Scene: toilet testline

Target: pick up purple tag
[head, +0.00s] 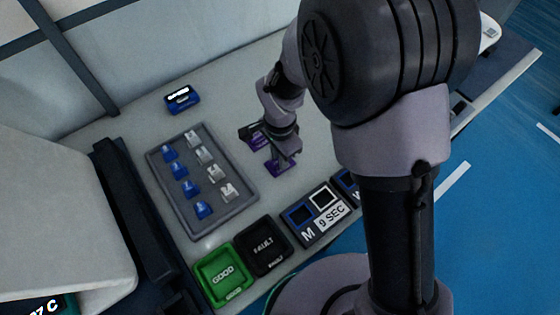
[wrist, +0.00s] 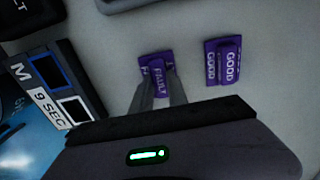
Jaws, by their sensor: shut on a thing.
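A purple tag marked FAULT (wrist: 160,79) is between the fingers of my gripper (wrist: 159,88) in the wrist view. The gripper is shut on it. I cannot tell whether the tag is lifted off the pale table. A second purple tag marked GOOD (wrist: 223,62) lies just to its right, apart from the fingers. In the head view my gripper (head: 278,157) is over the table, with purple of the held tag (head: 280,168) at its tips. The other purple tag (head: 258,140) shows behind, partly hidden by the gripper.
A grey tray (head: 238,208) with several blue and white pieces stands left of the gripper. Green GOOD (head: 222,274) and black FAULT (head: 264,246) bins and a 9 SEC box (head: 331,217) line the near edge. A blue device (head: 182,99) lies at the back.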

